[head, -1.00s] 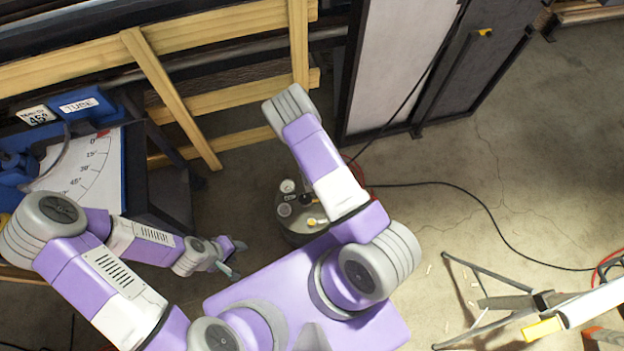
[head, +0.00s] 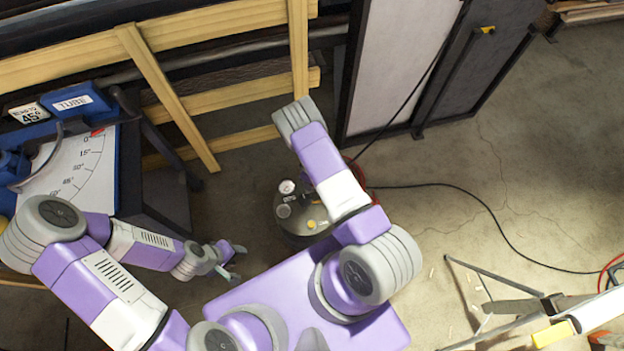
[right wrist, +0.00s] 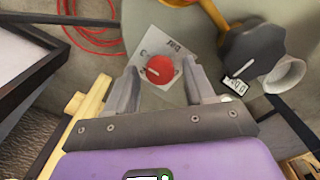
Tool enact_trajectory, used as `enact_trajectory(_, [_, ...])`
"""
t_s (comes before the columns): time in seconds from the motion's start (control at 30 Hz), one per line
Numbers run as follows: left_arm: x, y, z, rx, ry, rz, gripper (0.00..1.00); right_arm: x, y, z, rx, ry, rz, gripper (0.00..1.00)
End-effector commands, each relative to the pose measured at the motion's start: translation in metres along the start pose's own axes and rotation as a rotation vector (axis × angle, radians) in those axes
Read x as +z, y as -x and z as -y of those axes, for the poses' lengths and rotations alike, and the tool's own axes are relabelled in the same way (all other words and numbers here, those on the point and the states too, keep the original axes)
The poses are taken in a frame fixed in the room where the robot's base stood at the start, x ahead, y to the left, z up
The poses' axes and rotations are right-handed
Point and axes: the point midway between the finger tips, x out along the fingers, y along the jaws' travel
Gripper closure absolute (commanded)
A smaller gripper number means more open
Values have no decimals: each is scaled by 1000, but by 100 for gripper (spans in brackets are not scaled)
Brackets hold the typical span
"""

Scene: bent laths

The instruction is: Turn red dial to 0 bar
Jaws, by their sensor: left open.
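The red dial (right wrist: 159,69), with a pale pointer line on its face, sits on a light plate (right wrist: 165,95) marked "bar" in the right wrist view. My right gripper (right wrist: 163,80) has its fingers apart, one on each side of the dial in the picture. Gaps show between the dial and both fingers; I cannot tell how far the tips are above it. In the head view the dial is not seen, and my right arm covers part of the round grey tank (head: 292,232). My left gripper (head: 238,262) is open and empty, left of the tank.
Beside the dial are a black knob (right wrist: 253,48), a small numbered tag (right wrist: 238,86) and a white round fitting (right wrist: 285,75). A red hose (right wrist: 92,30) lies behind. A gauge (head: 287,187) stands on the tank. A blue bending bench (head: 128,170) is at left; a dark cable (head: 440,184) crosses the floor.

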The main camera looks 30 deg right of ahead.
Motion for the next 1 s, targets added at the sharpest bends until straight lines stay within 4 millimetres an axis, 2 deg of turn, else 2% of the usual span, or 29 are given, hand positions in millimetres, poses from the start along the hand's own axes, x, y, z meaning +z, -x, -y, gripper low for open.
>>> enact_trajectory(0.03, [0, 0, 0, 0, 0, 0, 57, 0, 0, 0, 0, 0, 0, 55])
enact_trajectory(0.3, [0, 0, 0, 0, 0, 0, 57, 0, 0, 0, 0, 0, 0, 96])
enact_trajectory(0.67, [0, 0, 0, 0, 0, 0, 57, 0, 0, 0, 0, 60, 1, 97])
enact_trajectory(1.0, [0, 1, 0, 0, 0, 0, 57, 0, 0, 0, 0, 309, 1, 97])
